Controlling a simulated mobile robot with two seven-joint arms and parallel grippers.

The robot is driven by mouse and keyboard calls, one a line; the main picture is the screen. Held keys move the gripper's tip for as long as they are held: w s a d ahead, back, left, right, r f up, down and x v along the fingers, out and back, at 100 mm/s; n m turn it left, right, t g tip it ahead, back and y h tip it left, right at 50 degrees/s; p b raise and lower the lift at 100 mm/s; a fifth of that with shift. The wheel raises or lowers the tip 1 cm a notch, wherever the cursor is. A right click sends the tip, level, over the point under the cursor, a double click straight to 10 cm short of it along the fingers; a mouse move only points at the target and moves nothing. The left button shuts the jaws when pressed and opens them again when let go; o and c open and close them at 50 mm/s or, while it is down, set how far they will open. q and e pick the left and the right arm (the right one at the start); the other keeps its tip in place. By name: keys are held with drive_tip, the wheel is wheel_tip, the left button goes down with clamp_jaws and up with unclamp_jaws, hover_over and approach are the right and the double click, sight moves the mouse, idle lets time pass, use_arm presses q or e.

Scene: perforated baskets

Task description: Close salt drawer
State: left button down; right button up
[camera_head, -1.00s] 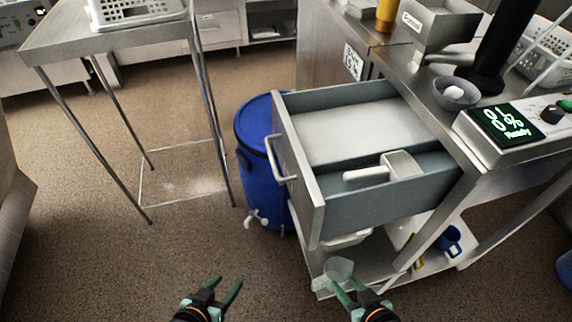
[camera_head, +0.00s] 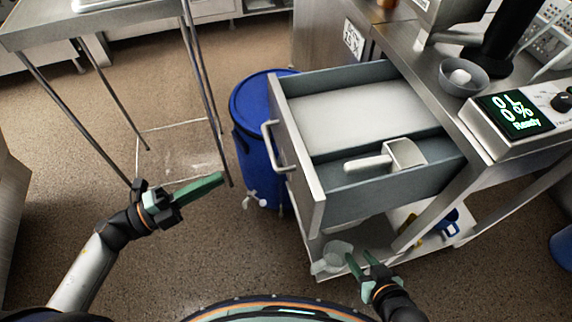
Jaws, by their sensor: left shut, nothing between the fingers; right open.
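The salt drawer (camera_head: 312,190) is pulled well out of the steel counter, with its front panel facing left and a bar handle (camera_head: 272,147) on it. White salt (camera_head: 350,112) fills its back compartment. A white scoop (camera_head: 390,158) lies in the front compartment. My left gripper (camera_head: 218,180) is shut and empty, left of the drawer front and apart from the handle, its fingers pointing right. My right gripper (camera_head: 360,258) is open and empty, below the drawer near the lower shelf.
A blue barrel (camera_head: 262,125) with a tap stands just behind and left of the drawer front. A steel table (camera_head: 60,25) stands at upper left. On the counter are a grey bowl (camera_head: 462,76) and a display unit (camera_head: 515,115). A clear cup (camera_head: 336,252) is on the lower shelf.

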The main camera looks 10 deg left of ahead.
use_arm(q)
drive_tip(key=s+m+g, duration=0.2)
drive_tip(key=m+g, duration=0.2)
drive_tip(key=p, duration=0.2)
approach(293, 173)
drive_tip(key=shift+h, duration=0.4)
drive_tip(key=x, duration=0.7)
drive_tip(key=shift+f, duration=0.2)
use_arm(e)
drive_tip(key=shift+s+d+r, duration=0.2)
drive_tip(key=shift+d+r, duration=0.1)
drive_tip(key=shift+d, duration=0.15)
use_arm(q)
drive_tip(key=shift+w+b, duration=0.1)
drive_tip(key=shift+b, duration=0.2)
use_arm(e)
drive_tip(key=shift+d, duration=0.1)
